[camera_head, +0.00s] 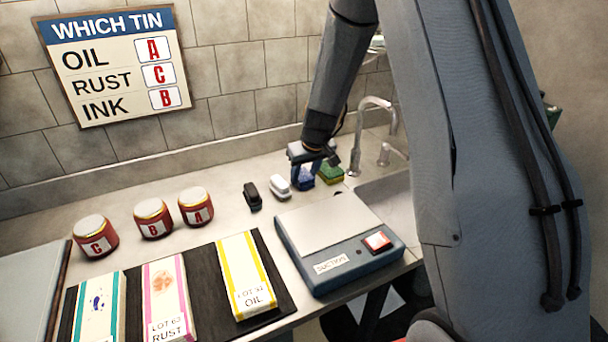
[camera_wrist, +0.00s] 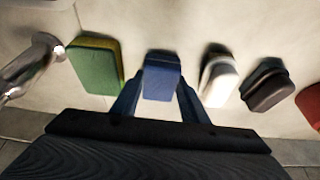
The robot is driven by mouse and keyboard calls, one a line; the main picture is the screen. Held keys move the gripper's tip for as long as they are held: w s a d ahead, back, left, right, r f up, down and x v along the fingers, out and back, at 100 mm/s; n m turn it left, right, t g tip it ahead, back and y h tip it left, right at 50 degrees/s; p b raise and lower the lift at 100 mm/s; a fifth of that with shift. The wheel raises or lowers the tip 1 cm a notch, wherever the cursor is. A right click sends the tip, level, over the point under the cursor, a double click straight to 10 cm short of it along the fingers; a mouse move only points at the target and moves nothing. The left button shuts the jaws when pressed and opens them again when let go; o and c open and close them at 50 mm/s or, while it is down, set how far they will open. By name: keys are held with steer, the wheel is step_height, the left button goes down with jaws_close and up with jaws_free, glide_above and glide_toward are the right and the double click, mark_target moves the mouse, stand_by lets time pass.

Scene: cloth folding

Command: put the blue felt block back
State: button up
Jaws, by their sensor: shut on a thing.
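The blue felt block (camera_wrist: 161,78) sits between the two fingers of my gripper (camera_wrist: 158,100) in the wrist view. My gripper (camera_head: 306,176) is shut on it. In the head view the blue block (camera_head: 305,179) is partly hidden by the fingers. It is in the row of blocks at the back of the counter, between the white block (camera_head: 280,186) and the green and yellow sponge (camera_head: 330,174). I cannot tell whether it touches the counter.
A black block (camera_head: 252,196) stands left of the white one. Tins C (camera_head: 95,238), B (camera_head: 153,220) and A (camera_head: 196,208) are further left. A grey suction box (camera_head: 335,235) is in front. A tap (camera_head: 375,125) and sink are to the right. A sign (camera_head: 110,65) hangs behind.

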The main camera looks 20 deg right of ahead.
steer(key=shift+f, duration=0.1)
steer(key=o, duration=1)
steer(key=shift+c, duration=0.2)
steer(key=shift+s+r, duration=0.1)
steer(key=shift+r, duration=0.45)
steer(key=b+v, duration=0.2)
steer(key=v, duration=0.9)
steer(key=shift+d, duration=0.1)
